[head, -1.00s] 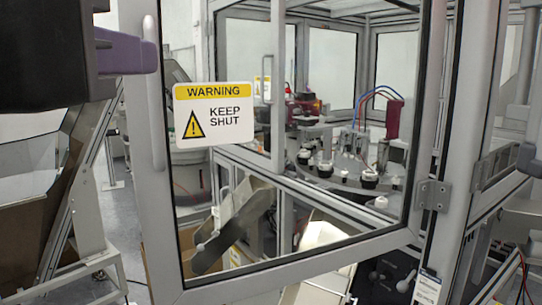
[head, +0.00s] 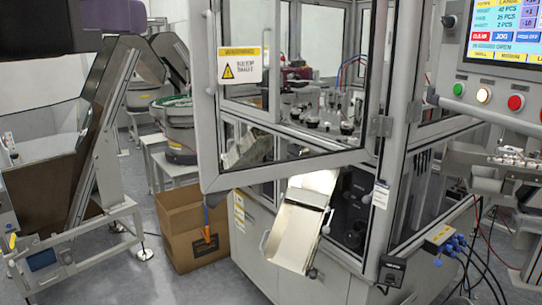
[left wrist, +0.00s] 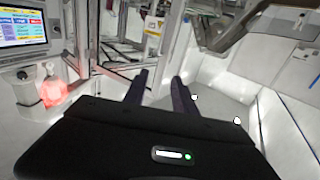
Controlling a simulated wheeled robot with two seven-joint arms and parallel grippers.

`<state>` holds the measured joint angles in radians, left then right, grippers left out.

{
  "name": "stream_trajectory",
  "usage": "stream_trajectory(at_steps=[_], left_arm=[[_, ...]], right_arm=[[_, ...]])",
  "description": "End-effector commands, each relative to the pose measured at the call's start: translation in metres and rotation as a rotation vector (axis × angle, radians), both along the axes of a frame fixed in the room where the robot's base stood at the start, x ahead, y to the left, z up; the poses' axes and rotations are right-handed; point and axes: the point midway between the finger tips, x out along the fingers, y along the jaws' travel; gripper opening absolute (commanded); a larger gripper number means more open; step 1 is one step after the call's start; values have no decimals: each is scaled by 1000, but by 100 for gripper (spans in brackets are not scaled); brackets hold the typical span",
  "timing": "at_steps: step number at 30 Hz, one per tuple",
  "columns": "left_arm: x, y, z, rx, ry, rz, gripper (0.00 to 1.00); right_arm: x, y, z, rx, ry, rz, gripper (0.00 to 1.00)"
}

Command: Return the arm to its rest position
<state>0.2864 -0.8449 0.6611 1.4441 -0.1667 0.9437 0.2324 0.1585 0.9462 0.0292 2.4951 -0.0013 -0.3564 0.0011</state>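My left gripper (head: 128,15) shows at the top left corner of the head view as a dark body with purple fingers, partly cut off by the frame edge. In the left wrist view, the two fingers of this gripper (left wrist: 160,80) stand apart with nothing between them. It touches nothing that I can see. My right gripper is in neither current view.
The guard door (head: 290,176) with a warning sign (head: 239,65) stands swung out from the machine cell. A control panel (head: 505,35) is at upper right. A cardboard box (head: 185,235), an inclined conveyor (head: 105,95) and a metal chute (head: 297,235) stand around open floor.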

Motion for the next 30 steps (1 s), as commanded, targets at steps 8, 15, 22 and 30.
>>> stream_trajectory(at_steps=[8, 15, 22, 30], left_arm=[[8, -9, 24, 34, -124, -36, 33], [66, 8, 10, 13, -150, -62, 33], [155, 35, -46, -50, -77, -90, 33], [288, 64, -211, -180, 130, -119, 33]], right_arm=[[1, 0, 0, 0, -1, 0, 36], [0, 0, 0, 0, 1, 0, 36], [0, 0, 0, 0, 0, 0, 36], [0, 0, 0, 0, 0, 0, 36]])
